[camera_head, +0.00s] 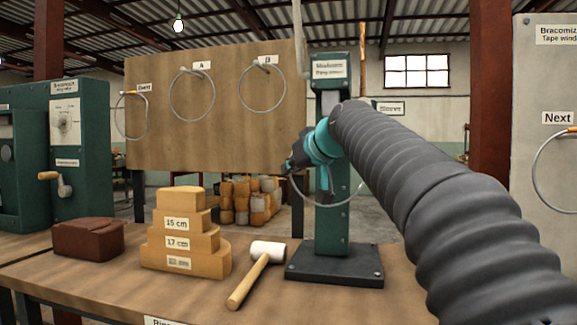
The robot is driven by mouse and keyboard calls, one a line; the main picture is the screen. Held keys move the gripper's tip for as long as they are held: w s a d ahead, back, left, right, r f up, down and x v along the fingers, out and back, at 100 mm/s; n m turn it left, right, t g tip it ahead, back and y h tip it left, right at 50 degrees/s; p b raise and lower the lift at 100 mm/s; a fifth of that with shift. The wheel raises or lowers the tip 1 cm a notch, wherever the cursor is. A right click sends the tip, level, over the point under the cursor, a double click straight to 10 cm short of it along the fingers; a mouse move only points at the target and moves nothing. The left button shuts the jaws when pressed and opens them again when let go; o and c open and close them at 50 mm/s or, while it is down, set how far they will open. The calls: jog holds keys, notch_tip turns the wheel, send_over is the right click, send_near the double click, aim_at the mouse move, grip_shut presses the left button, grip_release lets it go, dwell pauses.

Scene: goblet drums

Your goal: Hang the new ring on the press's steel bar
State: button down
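The press (331,235) is a tall green column on a dark base, with a white label at its top. My gripper (296,162), dark with teal parts, is in front of the column at mid height. A thin steel ring (322,206) shows as a lower arc below my gripper, crossing in front of the column. Its upper part is hidden behind my gripper and arm. The arc's left end meets the gripper's dark fingers, but I cannot tell whether they are closed on it. The press's steel bar is not clearly visible; my gripper and arm cover that part.
A wooden board (230,130) behind carries several hanging rings. On the bench (190,300) are a stepped tan block (185,240), a mallet (258,270) and a brown lump (88,238). A green machine (80,150) stands left; a "Next" panel (545,80) with a ring stands right.

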jog(key=shift+w+d+f+p, duration=0.2)
jog(key=shift+w+d, duration=0.1)
jog(key=shift+w, duration=0.55)
jog(key=shift+w+d+f+p, duration=0.15)
jog(key=shift+w+d+f, duration=0.1)
jog(key=shift+w, duration=0.6)
jog(key=shift+w+d+f+p, duration=0.2)
jog(key=shift+w+d, duration=0.1)
jog(key=shift+w, duration=0.55)
jog(key=c, duration=1.2)
grip_release()
jog(key=shift+c, duration=0.2)
